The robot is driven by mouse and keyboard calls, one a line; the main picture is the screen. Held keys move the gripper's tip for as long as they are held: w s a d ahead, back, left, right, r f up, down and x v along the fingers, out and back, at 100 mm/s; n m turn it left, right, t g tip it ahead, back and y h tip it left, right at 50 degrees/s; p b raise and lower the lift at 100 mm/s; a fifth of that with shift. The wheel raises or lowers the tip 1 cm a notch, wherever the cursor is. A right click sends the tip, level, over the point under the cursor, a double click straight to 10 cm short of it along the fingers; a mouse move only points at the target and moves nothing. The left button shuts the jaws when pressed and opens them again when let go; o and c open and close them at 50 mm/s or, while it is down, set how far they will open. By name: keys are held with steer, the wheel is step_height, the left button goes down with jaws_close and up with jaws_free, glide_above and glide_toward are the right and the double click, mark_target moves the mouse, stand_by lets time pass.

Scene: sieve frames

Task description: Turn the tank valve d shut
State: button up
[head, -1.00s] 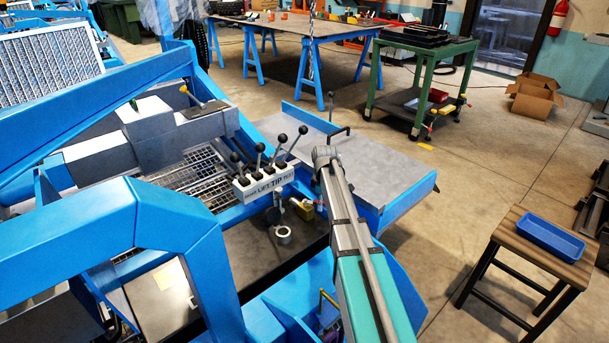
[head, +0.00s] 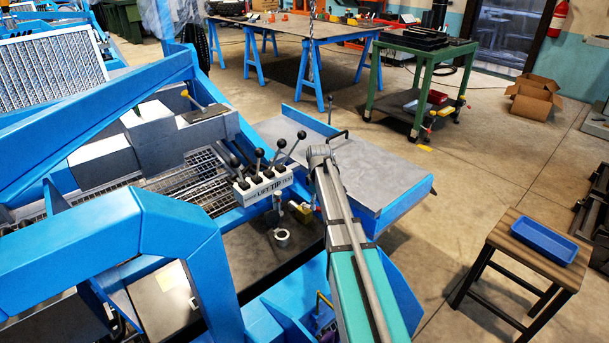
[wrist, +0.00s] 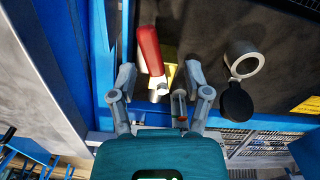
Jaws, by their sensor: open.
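In the wrist view a valve with a red lever handle (wrist: 149,48) and a pale metal body stands on the dark tank top (wrist: 205,25). I cannot read a letter marking it as valve d. My gripper (wrist: 159,74) is open, one finger on each side of the lower end of the red handle and the valve body. No contact with the handle is clear. In the head view the gripper and the red handle are mostly hidden by my arm.
A grey filler ring (wrist: 243,60) with a black cap (wrist: 236,101) is close to the right finger. The lever block (head: 264,186) stands near my arm. A yellow-handled part (head: 325,302) is low beside it. Blue frame beams (head: 150,220) close off the left.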

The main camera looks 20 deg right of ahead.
mark_target(318, 209)
steer(key=shift+r+p, duration=5.3)
steer(key=shift+r, duration=0.3)
steer(key=s+a+r+m+p, duration=0.3)
steer(key=s+a+r+p, duration=0.5)
steer(key=s, duration=0.3)
steer(key=shift+s+a+m, duration=0.2)
steer(key=shift+a+m, duration=0.1)
steer(key=shift+a, duration=0.3)
steer(key=shift+c, duration=0.3)
steer(key=shift+c, duration=1)
steer(key=shift+s+a, duration=0.15)
steer(key=shift+s, duration=0.15)
steer(key=shift+c, duration=1.1)
steer(key=shift+s+a+m, duration=0.2)
steer(key=shift+s+a, duration=0.15)
steer(key=shift+s, duration=0.3)
steer(key=shift+s+a+m, duration=0.2)
steer(key=shift+s+a, duration=0.15)
steer(key=shift+s, duration=0.25)
jaws_close()
steer(key=s+a+m, duration=0.2)
steer(key=s+a, duration=0.2)
steer(key=s, duration=0.5)
steer(key=shift+a+m, duration=0.3)
steer(key=shift+m, duration=0.1)
